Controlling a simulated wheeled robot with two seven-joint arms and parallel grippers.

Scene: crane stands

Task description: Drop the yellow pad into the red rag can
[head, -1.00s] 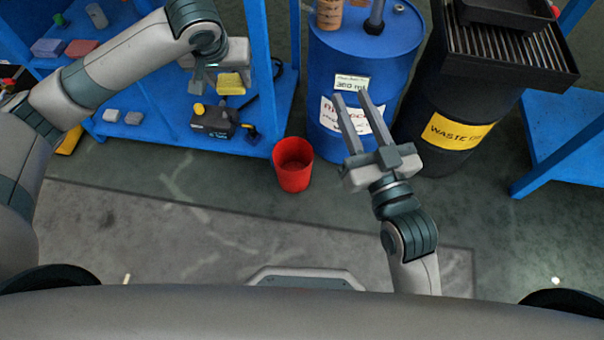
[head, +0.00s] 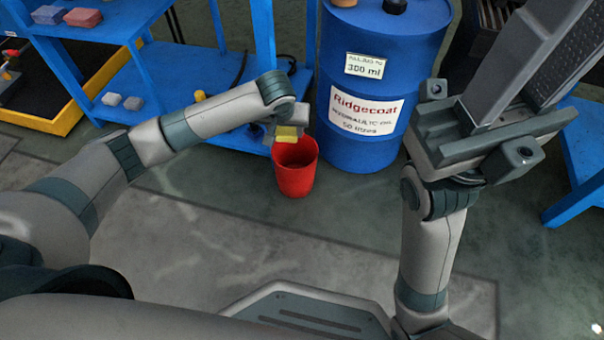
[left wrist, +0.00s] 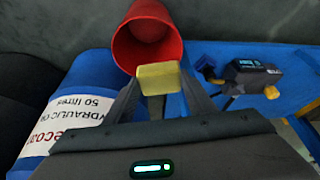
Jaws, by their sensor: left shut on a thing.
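The can stands upright on the floor. My right gripper (head: 530,75) is raised close to the head camera on the right; its fingertips run out of the picture, and its opening is unclear.
A blue drum (head: 375,75) stands right behind the can. A blue shelf (head: 180,108) is to the left and behind, with grey blocks (head: 122,101) on its lower board. A black device (left wrist: 248,75) lies on the blue shelf. The floor in front of the can is clear.

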